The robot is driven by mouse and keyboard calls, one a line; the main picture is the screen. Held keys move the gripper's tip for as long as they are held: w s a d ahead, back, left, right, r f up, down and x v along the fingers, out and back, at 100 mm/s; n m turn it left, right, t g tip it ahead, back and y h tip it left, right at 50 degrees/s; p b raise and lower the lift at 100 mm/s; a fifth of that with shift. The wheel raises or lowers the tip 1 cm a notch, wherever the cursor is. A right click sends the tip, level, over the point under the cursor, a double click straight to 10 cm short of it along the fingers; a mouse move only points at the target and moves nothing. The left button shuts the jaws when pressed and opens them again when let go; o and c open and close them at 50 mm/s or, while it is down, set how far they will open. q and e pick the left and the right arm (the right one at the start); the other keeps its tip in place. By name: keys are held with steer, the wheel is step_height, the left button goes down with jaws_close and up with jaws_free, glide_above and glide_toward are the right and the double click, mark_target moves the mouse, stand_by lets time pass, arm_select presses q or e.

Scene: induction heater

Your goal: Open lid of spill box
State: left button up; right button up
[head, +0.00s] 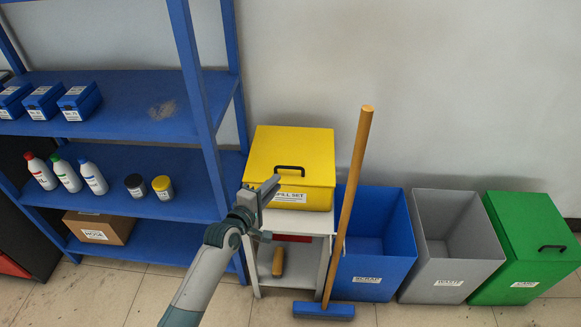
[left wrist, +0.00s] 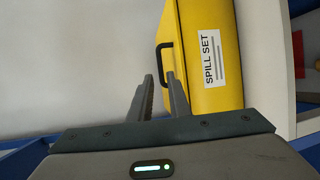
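The yellow spill box (head: 290,160) stands on a small white stand, its lid shut. A black handle (head: 290,168) sits on the front part of the lid, above the white SPILL SET label. In the left wrist view the box (left wrist: 215,95) stands on its side in the picture, with the handle (left wrist: 163,60) just beyond the fingertips. My left gripper (head: 272,186) is at the box's front left edge, close to the handle. Its fingers (left wrist: 160,80) are apart with nothing between them; whether one touches the handle I cannot tell. My right gripper is not in view.
A broom (head: 348,200) leans upright right of the box. Blue (head: 378,270), grey (head: 450,270) and green (head: 535,235) bins stand further right. A blue shelf (head: 130,105) with bottles and small boxes is at the left. The wall is close behind.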

mark_target(289, 168)
arm_select(q)
steer(key=x, duration=0.5)
steer(key=shift+w+d+f, duration=0.1)
steer(key=shift+w+d, duration=0.05)
steer(key=shift+w, duration=0.2)
steer(key=x, duration=0.4)
steer(key=shift+d, duration=0.1)
steer(key=shift+w+d+f, duration=0.2)
steer(key=shift+w, duration=0.45)
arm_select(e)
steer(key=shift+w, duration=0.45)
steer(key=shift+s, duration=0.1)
arm_select(q)
jaws_close()
steer(key=shift+r, duration=0.1)
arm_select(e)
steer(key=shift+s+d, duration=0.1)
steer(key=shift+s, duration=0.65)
